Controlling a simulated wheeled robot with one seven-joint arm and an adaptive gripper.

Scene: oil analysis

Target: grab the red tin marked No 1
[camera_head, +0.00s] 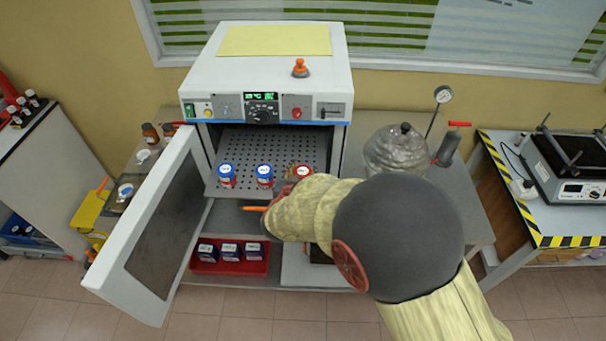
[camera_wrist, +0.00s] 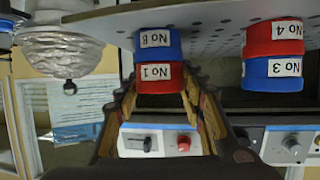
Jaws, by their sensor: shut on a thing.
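The red tin marked No 1 (camera_wrist: 158,78) sits on top of a blue tin marked No 8 (camera_wrist: 157,42); the wrist view is upside down. My gripper (camera_wrist: 160,84) has one finger on each side of the red tin and is shut on it. In the head view the red tin (camera_head: 303,170) is at the right front of the perforated oven shelf (camera_head: 270,143). My gripper's fingers are mostly hidden there behind my arm.
A blue tin No 3 (camera_wrist: 271,68) on a red tin No 4 (camera_wrist: 273,37) stands beside it. Another stack (camera_head: 227,170) is farther left. The open oven door (camera_head: 150,250) flanks the left. A red tray (camera_head: 256,267) of dark boxes lies below.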

